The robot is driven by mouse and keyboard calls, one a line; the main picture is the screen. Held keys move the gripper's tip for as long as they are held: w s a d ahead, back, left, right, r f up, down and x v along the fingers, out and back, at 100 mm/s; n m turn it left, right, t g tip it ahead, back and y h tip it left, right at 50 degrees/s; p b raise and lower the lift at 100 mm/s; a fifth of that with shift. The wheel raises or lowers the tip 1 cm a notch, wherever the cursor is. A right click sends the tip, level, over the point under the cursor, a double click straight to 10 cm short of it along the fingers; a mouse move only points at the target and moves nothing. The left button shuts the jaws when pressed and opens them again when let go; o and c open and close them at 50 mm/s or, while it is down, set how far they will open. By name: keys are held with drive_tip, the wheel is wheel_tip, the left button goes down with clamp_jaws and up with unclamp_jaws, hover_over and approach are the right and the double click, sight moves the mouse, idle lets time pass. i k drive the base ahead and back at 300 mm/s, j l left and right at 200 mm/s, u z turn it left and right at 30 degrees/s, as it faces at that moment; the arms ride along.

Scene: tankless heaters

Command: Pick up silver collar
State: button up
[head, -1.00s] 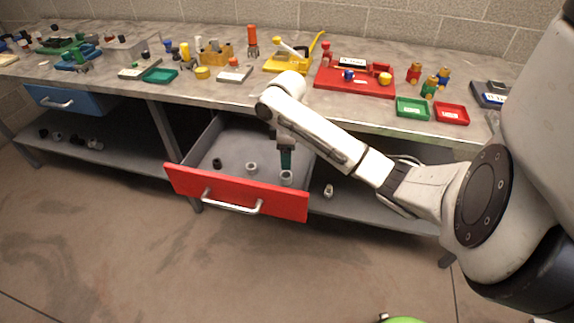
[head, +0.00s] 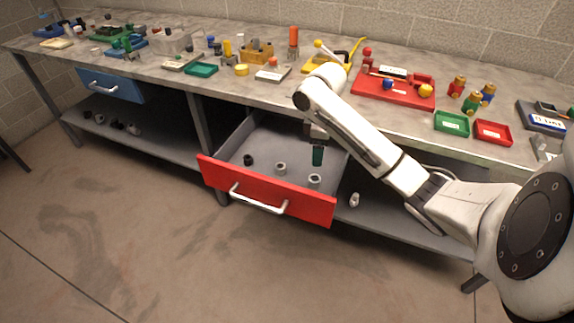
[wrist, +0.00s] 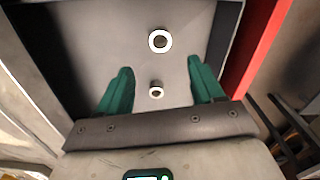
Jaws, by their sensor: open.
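Two light grey ring-like collars stand apart on the floor of the open red-fronted drawer (head: 265,190): a middle collar (head: 281,169) and a right-hand collar (head: 314,181). I cannot tell which is the silver collar. My gripper (head: 317,155) hangs over the drawer, close to the right-hand collar in the head view. In the wrist view my open gripper (wrist: 160,72) has its green fingers wide apart and nothing held. One small collar (wrist: 156,91) shows between the fingers, and a larger-looking one (wrist: 160,41) shows beyond the fingertips.
A black ring (head: 248,159) sits at the drawer's left. The drawer front (wrist: 258,50) rises beside my gripper in the wrist view. The grey bench (head: 300,83) above holds trays and toys. A small pale item (head: 354,200) lies on the lower shelf.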

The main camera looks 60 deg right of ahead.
sight(281, 167)
drive_tip(key=i+j+z, duration=0.3)
drive_tip(key=j+z, duration=0.25)
drive_tip(key=i+j+z, duration=0.1)
drive_tip(key=j+z, duration=0.2)
drive_tip(key=j, duration=0.2)
drive_tip(key=i+j+z, duration=0.1)
drive_tip(key=j+z, duration=0.15)
drive_tip(key=j, duration=0.1)
